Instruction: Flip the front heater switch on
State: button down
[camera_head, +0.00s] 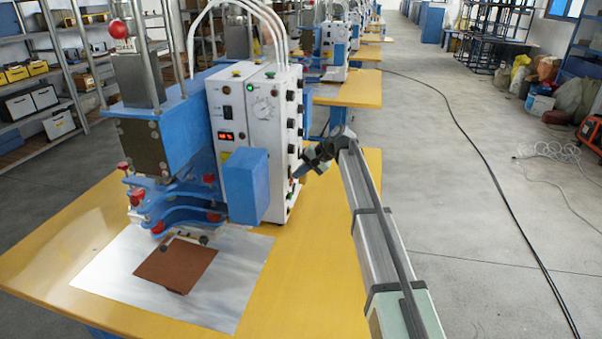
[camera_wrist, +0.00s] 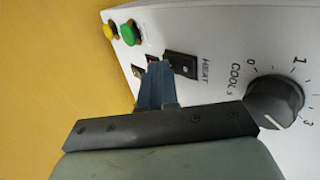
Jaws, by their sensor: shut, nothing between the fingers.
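In the wrist view a black rocker switch (camera_wrist: 182,64) sits on a white panel beside the printed word HEAT. My gripper (camera_wrist: 153,68) is shut and empty, with its fingertips just beside this switch; I cannot tell whether they touch the panel. Small dark parts at the tips are partly hidden, and the switch's on or off position is unclear. In the head view my gripper (camera_head: 304,168) is at the right side of the white control box (camera_head: 236,165), low down, above the yellow table.
A black COOL knob (camera_wrist: 274,101) is to the right of the switch; green (camera_wrist: 130,33) and yellow (camera_wrist: 110,30) buttons are beyond it. In the head view, the blue press (camera_head: 160,150) stands left of the box over a brown sheet (camera_head: 177,265) on a metal plate (camera_head: 105,275).

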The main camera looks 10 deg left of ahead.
jog(key=shift+a+f+y, duration=0.4)
jog(key=shift+y, duration=0.4)
jog(key=shift+s+a, duration=0.1)
jog(key=shift+r, duration=0.1)
